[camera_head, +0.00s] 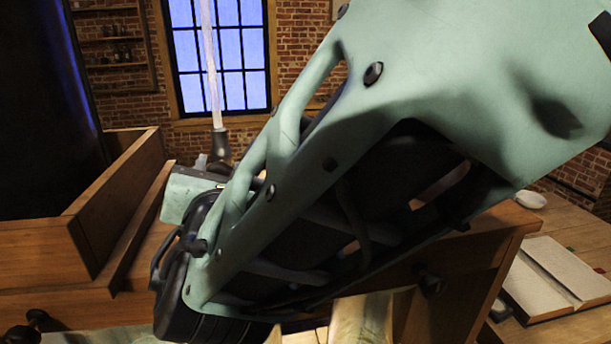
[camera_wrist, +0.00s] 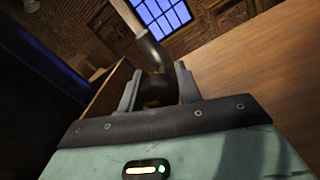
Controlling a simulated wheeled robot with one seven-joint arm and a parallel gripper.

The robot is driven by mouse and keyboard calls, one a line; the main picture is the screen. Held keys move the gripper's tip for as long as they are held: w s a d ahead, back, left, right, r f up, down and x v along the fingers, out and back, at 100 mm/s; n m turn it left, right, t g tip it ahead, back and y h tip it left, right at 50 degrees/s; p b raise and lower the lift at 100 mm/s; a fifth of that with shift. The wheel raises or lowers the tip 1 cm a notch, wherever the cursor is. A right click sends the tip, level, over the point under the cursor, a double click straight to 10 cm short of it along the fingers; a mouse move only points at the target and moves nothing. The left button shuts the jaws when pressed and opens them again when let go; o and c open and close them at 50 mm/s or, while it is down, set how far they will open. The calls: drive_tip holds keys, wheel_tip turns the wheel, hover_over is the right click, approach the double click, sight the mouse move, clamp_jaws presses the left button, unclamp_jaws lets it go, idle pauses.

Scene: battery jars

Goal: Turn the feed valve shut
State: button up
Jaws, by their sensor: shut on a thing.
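A pale upright tube (camera_head: 210,65) ends below in a dark grey fitting (camera_head: 221,143), which I take to be the feed valve. In the wrist view, the dark fitting (camera_wrist: 152,52) rises just beyond my gripper (camera_wrist: 158,72). The two grey fingers are closed on a dark piece (camera_wrist: 157,92) at its base, likely the valve's handle; its turn angle cannot be told. In the head view, my gripper (camera_head: 204,161) is partly visible beside the fitting's lower end, and my arm hides much of the area.
A wooden box-like structure (camera_head: 112,205) stands at left beside a tall dark panel (camera_head: 45,100). An open book (camera_head: 545,278) and a white bowl (camera_head: 530,200) lie on the wooden table at right. A barred window (camera_head: 240,55) is behind.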

drive_tip(key=m+b, duration=0.2)
drive_tip(key=b, duration=0.4)
drive_tip(key=f+m+b, duration=0.1)
drive_tip(key=m+b, duration=0.2)
drive_tip(key=b, duration=0.4)
drive_tip(key=shift+b, duration=0.3)
drive_tip(key=m+b, duration=0.5)
drive_tip(key=b, duration=0.7)
drive_tip(key=shift+t, duration=0.3)
drive_tip(key=m+b, duration=0.3)
drive_tip(key=b, duration=0.3)
drive_tip(key=shift+r+h, duration=0.15)
drive_tip(key=shift+h, duration=0.25)
drive_tip(key=m+b, duration=0.2)
drive_tip(key=b, duration=0.1)
drive_tip(key=shift+d+r+m, duration=0.1)
drive_tip(key=shift+r+m, duration=0.15)
drive_tip(key=shift+m, duration=0.05)
drive_tip(key=shift+b, duration=0.4)
drive_tip(key=shift+r+m+h, duration=0.2)
drive_tip(key=shift+m+h, duration=0.1)
drive_tip(key=shift+m, duration=0.2)
drive_tip(key=o, duration=1)
drive_tip(key=shift+c, duration=0.2)
drive_tip(key=shift+f, duration=0.1)
